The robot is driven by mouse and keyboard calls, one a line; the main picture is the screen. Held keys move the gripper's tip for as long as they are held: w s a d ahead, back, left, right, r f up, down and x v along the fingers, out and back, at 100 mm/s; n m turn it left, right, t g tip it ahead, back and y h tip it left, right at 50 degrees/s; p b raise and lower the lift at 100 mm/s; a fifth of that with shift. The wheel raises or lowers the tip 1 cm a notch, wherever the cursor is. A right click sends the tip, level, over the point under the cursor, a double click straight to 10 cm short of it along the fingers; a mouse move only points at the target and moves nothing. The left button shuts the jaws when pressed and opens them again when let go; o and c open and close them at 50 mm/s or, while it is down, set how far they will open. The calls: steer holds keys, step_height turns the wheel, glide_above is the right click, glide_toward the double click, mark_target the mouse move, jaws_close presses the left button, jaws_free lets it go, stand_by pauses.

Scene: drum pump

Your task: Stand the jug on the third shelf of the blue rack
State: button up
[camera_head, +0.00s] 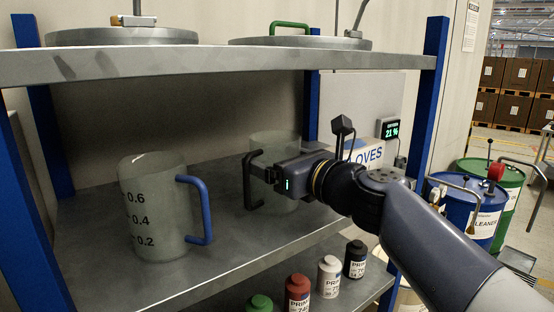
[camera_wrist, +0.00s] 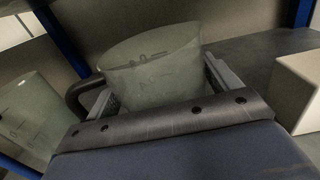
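A translucent jug with a black handle (camera_head: 273,140) is on or just above the middle shelf (camera_head: 110,270) in view; my gripper hides part of it. My gripper (camera_head: 262,172) is at this jug, near its black handle. In the wrist view the jug (camera_wrist: 155,70) is between the two widely spaced fingers, with its handle at the left, beside the left finger. The fingers look open; contact is not clear. A second translucent jug (camera_head: 152,215), with a blue handle and 0.2–0.6 marks, stands upright at the left of that shelf. The rack has blue uprights (camera_head: 430,95).
The upper shelf (camera_head: 200,64) carries round metal lids and runs above my gripper. A white glove box (camera_head: 364,153) stands right of my gripper. Several small bottles (camera_head: 298,294) stand on the lower shelf. Blue (camera_head: 468,212) and green drums stand to the right.

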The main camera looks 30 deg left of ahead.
steer(key=o, duration=0.3)
steer(key=shift+r, duration=0.1)
steer(key=shift+r, duration=0.25)
steer(key=b+v, duration=0.2)
steer(key=v, duration=1)
steer(key=shift+f, duration=0.2)
